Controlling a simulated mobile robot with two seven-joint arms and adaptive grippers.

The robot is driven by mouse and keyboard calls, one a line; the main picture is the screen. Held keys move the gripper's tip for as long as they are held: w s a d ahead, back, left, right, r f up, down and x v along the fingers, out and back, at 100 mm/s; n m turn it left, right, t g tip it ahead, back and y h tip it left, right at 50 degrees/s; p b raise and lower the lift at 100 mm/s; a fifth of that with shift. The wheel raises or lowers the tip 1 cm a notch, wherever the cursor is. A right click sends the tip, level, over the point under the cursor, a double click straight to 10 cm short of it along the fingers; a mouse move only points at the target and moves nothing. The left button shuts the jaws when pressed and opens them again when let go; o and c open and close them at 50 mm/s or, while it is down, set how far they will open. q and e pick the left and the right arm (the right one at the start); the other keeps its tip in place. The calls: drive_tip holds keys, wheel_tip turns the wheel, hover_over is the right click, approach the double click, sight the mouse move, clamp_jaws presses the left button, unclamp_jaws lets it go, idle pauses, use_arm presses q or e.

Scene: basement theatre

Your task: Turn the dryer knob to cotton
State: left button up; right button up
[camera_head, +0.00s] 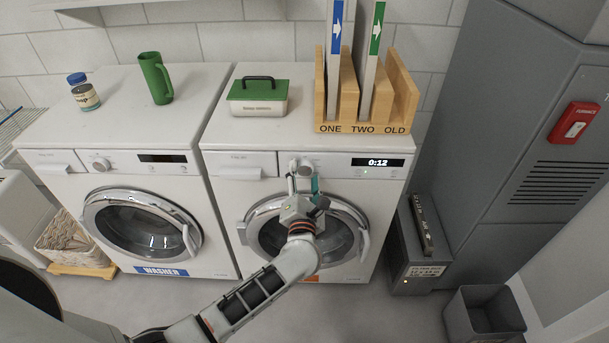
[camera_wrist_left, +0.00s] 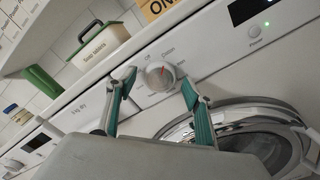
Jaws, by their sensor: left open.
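The dryer (camera_head: 232,190) is the right-hand white machine, its display lit at 0:12. Its round white knob (camera_wrist_left: 160,76) is on the panel, left of the display; in the head view the knob (camera_head: 306,166) is partly behind my gripper. A red mark shows on the knob's upper side, near the small "Cotton" label (camera_wrist_left: 168,51); I cannot tell its exact alignment. My left gripper (camera_head: 303,183) is open at the panel. In the left wrist view its teal-padded fingers (camera_wrist_left: 155,86) stand either side of the knob, with gaps visible. My right gripper is not in view.
The washer (camera_head: 60,184) stands left of the dryer. On the dryer top are a green-lidded box (camera_head: 258,106) and a wooden rack (camera_head: 328,127) with signs. A grey case (camera_head: 412,262) and a bin (camera_head: 484,313) stand on the floor at right.

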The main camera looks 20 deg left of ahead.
use_arm(q)
drive_tip(key=v, duration=1.1)
drive_tip(key=shift+s, duration=0.3)
drive_tip(key=shift+d, duration=0.1)
